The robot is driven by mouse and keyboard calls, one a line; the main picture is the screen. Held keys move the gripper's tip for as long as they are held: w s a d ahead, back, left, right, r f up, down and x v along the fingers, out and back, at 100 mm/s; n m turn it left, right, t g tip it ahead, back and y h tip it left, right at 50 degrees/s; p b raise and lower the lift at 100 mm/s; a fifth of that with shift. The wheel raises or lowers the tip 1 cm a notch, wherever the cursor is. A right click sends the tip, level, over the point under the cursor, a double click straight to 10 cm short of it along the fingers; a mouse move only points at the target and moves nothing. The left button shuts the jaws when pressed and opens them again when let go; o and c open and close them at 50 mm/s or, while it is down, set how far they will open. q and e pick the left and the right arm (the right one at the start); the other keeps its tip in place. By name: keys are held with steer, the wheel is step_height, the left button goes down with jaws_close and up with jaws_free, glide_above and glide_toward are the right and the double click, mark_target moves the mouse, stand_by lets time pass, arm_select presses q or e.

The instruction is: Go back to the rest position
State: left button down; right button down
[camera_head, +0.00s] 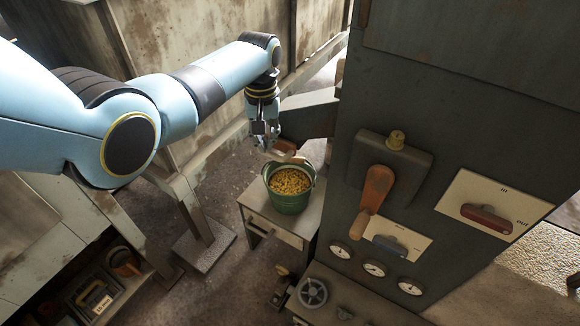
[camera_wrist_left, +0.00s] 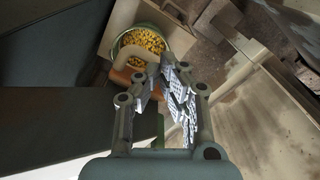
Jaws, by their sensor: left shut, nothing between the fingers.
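My left arm reaches in from the left in the head view. My left gripper (camera_head: 265,143) hangs just behind and above a green bucket (camera_head: 289,201) full of yellow grain. In the left wrist view my left gripper (camera_wrist_left: 167,64) has its fingertips together with nothing between them. The bucket (camera_wrist_left: 117,49) shows there beyond the fingertips, with its grain (camera_wrist_left: 140,40) partly covered by a tan and orange-brown piece. My right gripper is in neither view.
The bucket stands on a small table (camera_head: 257,214). A large dark machine (camera_head: 440,110) fills the right, with an orange-handled lever (camera_head: 375,190), a red handle (camera_head: 487,218) and several gauges. A handwheel (camera_head: 313,292) sits low at the front. Worn cabinets stand behind my arm.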

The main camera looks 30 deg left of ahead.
arm_select(q)
steer(key=shift+s+r, duration=0.2)
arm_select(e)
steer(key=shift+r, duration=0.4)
